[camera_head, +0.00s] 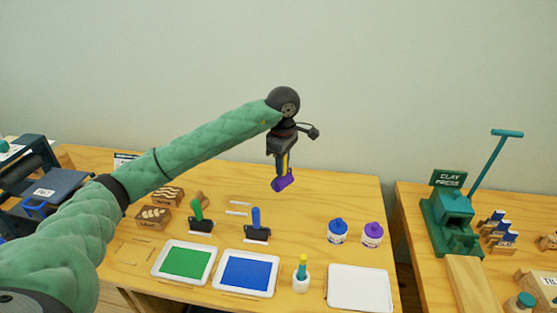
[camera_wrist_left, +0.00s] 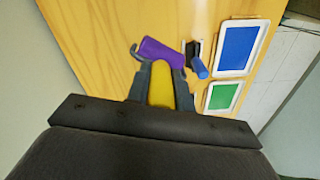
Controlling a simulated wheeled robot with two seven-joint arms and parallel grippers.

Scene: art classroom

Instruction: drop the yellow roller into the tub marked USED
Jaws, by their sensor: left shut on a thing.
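My left gripper (camera_head: 282,162) is shut on the yellow roller (camera_head: 284,181) and holds it above the back of the wooden table. The roller has a yellow handle and a purple head that hangs down below the fingers. In the left wrist view the yellow handle (camera_wrist_left: 161,88) sits between the two fingertips, with the purple head beyond them. I cannot make out a tub marked USED; a partly hidden white label (camera_head: 125,160) shows behind my left arm, its text unreadable. My right gripper is not in view.
A clay press (camera_head: 445,220) stands right.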

